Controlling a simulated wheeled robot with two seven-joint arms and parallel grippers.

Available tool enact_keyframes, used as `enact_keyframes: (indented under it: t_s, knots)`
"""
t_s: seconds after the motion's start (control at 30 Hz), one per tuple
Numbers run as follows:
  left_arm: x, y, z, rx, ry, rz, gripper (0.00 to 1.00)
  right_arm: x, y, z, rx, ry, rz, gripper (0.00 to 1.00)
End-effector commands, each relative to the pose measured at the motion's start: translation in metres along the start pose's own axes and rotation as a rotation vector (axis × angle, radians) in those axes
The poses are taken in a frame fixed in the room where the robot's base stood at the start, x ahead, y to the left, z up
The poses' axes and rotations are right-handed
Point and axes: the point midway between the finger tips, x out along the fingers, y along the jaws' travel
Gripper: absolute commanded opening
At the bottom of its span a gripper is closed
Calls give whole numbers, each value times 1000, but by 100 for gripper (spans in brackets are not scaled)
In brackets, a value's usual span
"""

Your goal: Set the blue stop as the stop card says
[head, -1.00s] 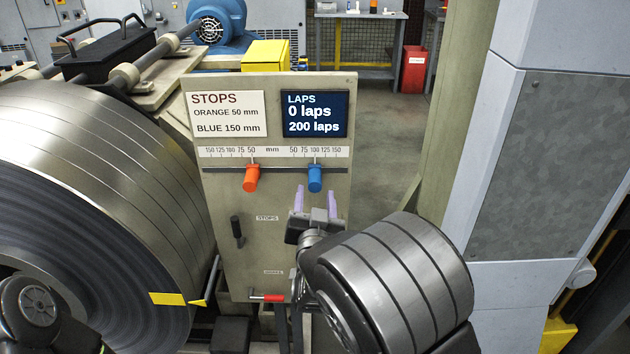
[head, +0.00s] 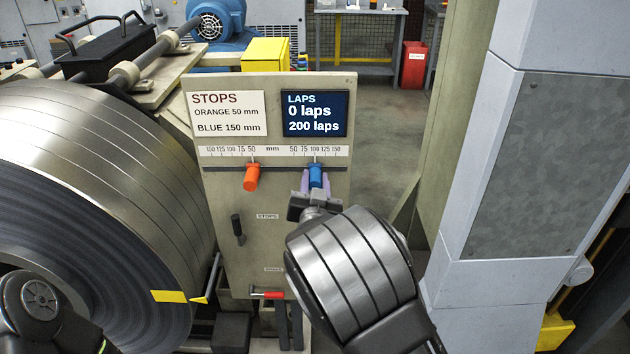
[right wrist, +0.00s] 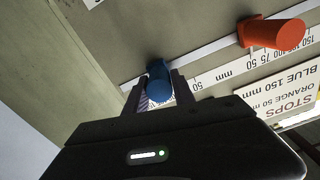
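The blue stop (head: 316,176) sits on the right-hand scale of the panel, at about the 100 mark. The orange stop (head: 252,177) is at about 50 on the left-hand scale. The stop card (head: 228,114) reads orange 50 mm, blue 150 mm. My right gripper (head: 315,184) has one finger on each side of the blue stop, with no clear gap, and looks shut on it. The right wrist view shows the blue stop (right wrist: 158,84) between the dark fingers and the orange stop (right wrist: 274,33) off to the right. My left gripper is out of view.
The laps display (head: 314,114) reads 0 and 200 laps. A large steel coil (head: 90,190) stands left of the panel. A black handle (head: 237,228) and a red lever (head: 268,295) are lower on the panel. A grey column (head: 545,160) stands at right.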

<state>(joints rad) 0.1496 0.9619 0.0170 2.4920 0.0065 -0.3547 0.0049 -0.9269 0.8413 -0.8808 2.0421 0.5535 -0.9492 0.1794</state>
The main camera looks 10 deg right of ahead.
Motion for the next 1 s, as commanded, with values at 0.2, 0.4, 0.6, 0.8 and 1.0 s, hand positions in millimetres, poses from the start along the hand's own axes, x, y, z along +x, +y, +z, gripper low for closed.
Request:
enact_keyframes:
  t_s: [0.2,0.4,0.6,0.8,1.0]
  knots:
    - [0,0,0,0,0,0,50,0,0,0,0,0,0,12]
    - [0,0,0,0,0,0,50,0,0,0,0,0,0,0]
    - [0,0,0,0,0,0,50,0,0,0,0,0,0,0]
    - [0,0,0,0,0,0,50,0,0,0,0,0,0,0]
    - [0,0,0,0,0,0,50,0,0,0,0,0,0,0]
